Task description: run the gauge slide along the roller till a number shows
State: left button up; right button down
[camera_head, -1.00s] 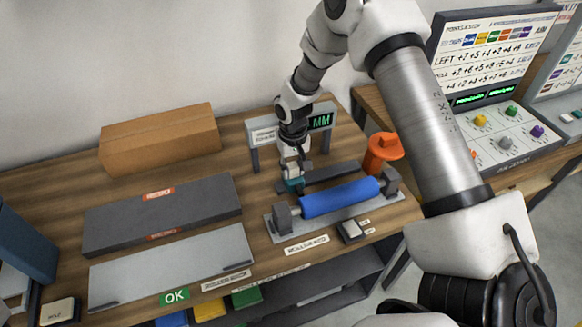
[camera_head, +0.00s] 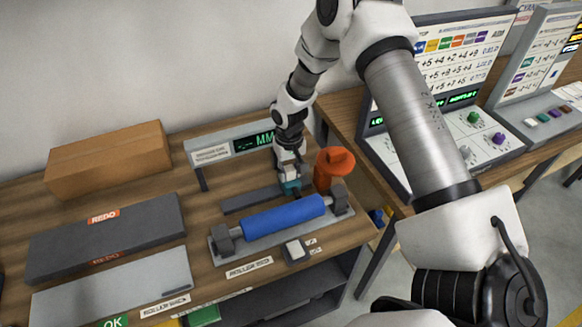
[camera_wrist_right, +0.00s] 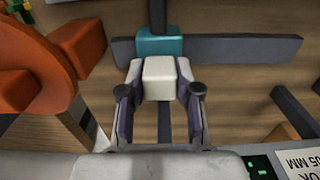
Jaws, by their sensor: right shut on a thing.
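The gauge slide is a teal block (camera_head: 291,187) on a dark rail (camera_head: 245,200); its pale knob (camera_wrist_right: 158,78) shows in the right wrist view. My right gripper (camera_head: 290,172) is shut on the knob, with a finger on each side. The slide is near the rail's right end. The blue roller (camera_head: 270,219) lies in a grey stand in front of the rail. The gauge display (camera_head: 253,143) behind shows green dashes and "MM"; I read no number, and my arm covers its right end. My left gripper is not in view.
An orange object (camera_head: 333,168) stands close to the right of the slide. A small square button box (camera_head: 296,250) lies in front of the roller. Grey REDO (camera_head: 100,240) and OK (camera_head: 120,285) trays lie left, with a cardboard box (camera_head: 108,160) behind.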

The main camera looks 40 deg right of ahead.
jog(key=shift+w, duration=0.1)
jog(key=c, duration=0.9)
grip_release()
jog(key=shift+c, duration=0.2)
jog(key=shift+o, duration=0.7)
jog(key=shift+w+d+f, duration=0.15)
jog(key=shift+f, duration=0.05)
notch_tip(320, 180, up, 12)
jog(key=shift+c, duration=0.2)
